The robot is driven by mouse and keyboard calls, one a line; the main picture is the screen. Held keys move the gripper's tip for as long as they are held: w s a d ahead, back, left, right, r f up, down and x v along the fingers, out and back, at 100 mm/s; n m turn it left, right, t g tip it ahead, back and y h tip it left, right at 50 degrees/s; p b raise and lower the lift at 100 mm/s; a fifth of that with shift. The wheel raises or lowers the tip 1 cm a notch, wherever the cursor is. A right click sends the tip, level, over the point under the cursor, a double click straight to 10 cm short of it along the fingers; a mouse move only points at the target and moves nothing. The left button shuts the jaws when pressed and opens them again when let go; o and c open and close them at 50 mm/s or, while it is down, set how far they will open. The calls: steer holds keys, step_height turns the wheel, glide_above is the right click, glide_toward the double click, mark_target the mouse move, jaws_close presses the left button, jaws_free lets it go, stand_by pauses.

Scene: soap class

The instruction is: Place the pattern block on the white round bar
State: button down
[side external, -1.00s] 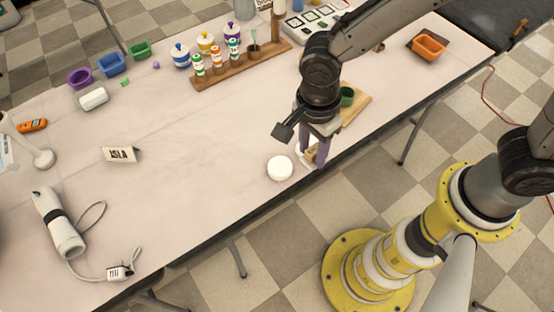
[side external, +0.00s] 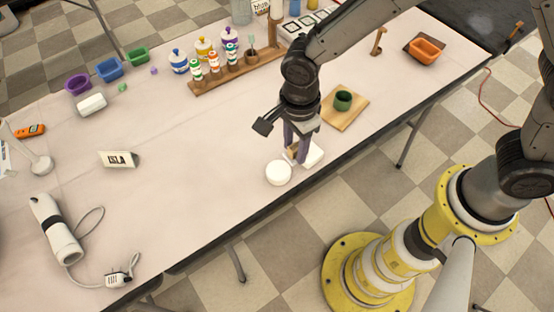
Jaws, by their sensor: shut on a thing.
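My gripper (side external: 298,160) points down over the near edge of the table, just right of the white round bar. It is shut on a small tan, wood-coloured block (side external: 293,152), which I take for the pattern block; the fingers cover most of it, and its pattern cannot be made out. The white round bar (side external: 278,173) is a thick white disc lying flat on the table. The block is beside and slightly behind the round bar in the picture, not visibly on it. Its exact height is hard to tell.
A white squarish bar (side external: 315,156) lies right behind my fingers. A wooden board (side external: 354,109) with a green cup (side external: 343,100) is to the right. A rack of bottles (side external: 238,70) stands farther back. The table left of the round bar is clear.

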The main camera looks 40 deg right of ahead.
glide_above(277, 171)
step_height(277, 171, down, 5)
steer(key=shift+f, duration=1.5)
steer(key=shift+f, duration=0.15)
steer(key=shift+c, duration=2.1)
jaws_free()
